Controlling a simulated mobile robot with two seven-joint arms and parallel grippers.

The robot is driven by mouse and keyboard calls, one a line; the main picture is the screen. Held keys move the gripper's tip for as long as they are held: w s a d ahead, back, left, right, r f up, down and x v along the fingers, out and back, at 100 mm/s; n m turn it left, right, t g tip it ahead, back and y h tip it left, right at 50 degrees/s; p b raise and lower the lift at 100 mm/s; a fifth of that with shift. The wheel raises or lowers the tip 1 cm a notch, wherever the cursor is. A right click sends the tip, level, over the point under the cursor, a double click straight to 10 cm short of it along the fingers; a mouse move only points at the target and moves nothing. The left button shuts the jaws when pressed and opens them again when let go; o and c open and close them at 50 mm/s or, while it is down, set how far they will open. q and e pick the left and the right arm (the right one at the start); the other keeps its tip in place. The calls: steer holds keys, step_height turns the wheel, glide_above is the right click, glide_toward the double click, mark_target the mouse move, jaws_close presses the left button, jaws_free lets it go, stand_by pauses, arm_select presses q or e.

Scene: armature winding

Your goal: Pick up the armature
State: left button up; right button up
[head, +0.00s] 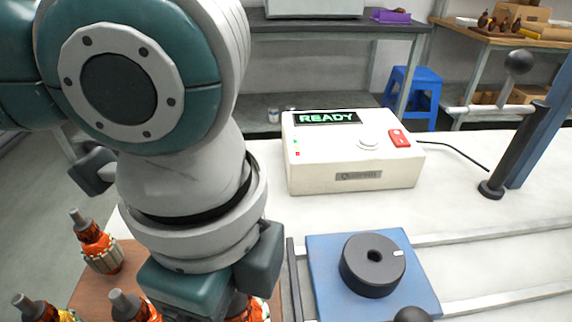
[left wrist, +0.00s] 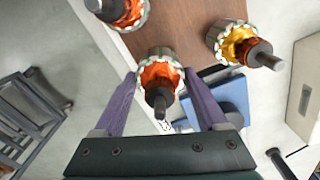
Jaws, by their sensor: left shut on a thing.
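In the left wrist view, an armature (left wrist: 160,76) with orange windings, a pale core and a grey shaft sits between the two purple fingers of my left gripper (left wrist: 160,84). The gripper is shut on it, and its shaft points toward the camera. It is over or at the brown board's edge; I cannot tell whether it is lifted. In the head view my left arm hides the fingers and much of that area. Other armatures stand on the board, one with orange windings (head: 100,252) and one with yellow windings (left wrist: 238,46). My right gripper is not in view.
The brown board (head: 128,262) lies on the white table (head: 470,215). To its right is a blue plate (head: 325,275) with a black round fixture (head: 368,268). A white box showing READY (head: 350,155) stands behind. A dark post (head: 512,150) rises at right.

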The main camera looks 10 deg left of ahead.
arm_select(q)
jaws_close()
steer(key=shift+r, duration=0.1)
stand_by(0.5)
steer(key=shift+r, duration=0.55)
step_height(320, 180, up, 19)
steer(key=p, duration=0.4)
